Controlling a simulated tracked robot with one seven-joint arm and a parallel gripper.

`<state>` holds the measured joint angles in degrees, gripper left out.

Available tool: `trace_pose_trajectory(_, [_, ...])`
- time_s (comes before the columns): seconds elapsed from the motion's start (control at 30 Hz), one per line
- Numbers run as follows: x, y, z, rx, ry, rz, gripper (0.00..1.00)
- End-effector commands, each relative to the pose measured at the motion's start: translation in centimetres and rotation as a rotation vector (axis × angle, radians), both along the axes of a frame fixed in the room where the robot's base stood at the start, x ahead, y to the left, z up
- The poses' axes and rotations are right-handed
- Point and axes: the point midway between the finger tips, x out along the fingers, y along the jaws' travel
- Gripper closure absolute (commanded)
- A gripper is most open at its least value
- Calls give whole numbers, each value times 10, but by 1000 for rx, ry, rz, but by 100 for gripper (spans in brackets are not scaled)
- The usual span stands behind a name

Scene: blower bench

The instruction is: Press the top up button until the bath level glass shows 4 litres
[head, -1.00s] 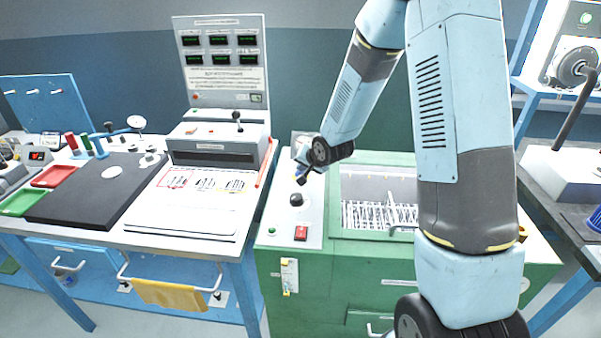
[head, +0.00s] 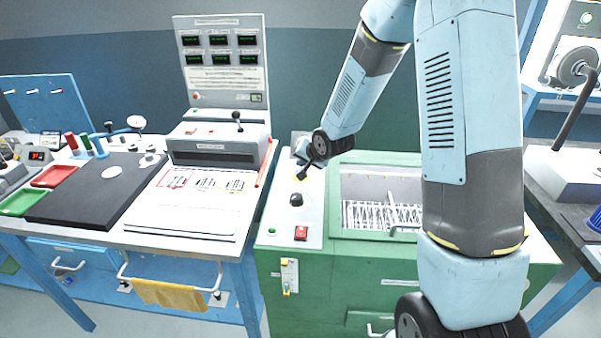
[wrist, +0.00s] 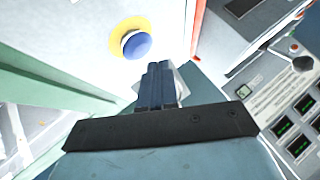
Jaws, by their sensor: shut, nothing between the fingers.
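A blue round button (wrist: 137,45) on a yellow ring shows in the wrist view; its lettering cannot be read. In the head view, part of the yellow ring shows at the back of the green bath cabinet's pale control panel (head: 312,212). My gripper (head: 302,177) is shut and empty above this panel, close to the ring. In the wrist view its fingertips (wrist: 158,66) are just beside and below the button; I cannot tell whether they touch anything. The level glass (head: 289,275) is on the cabinet's front, yellowish near its bottom. Its scale is too small to read.
On the same panel are a black knob (head: 296,199) and a red switch (head: 301,233). The open bath basin (head: 380,183) lies right of the panel. A bench with a grey display tower (head: 222,62) stands left.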

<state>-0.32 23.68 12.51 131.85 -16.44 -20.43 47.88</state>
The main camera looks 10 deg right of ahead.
Motion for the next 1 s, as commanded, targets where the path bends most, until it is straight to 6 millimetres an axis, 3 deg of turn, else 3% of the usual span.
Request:
trace_pose_trajectory(0.6, [0,0,46,1,-2,-1,100])
trace_pose_trajectory(1.0, [0,0,48,0,-1,-1,100])
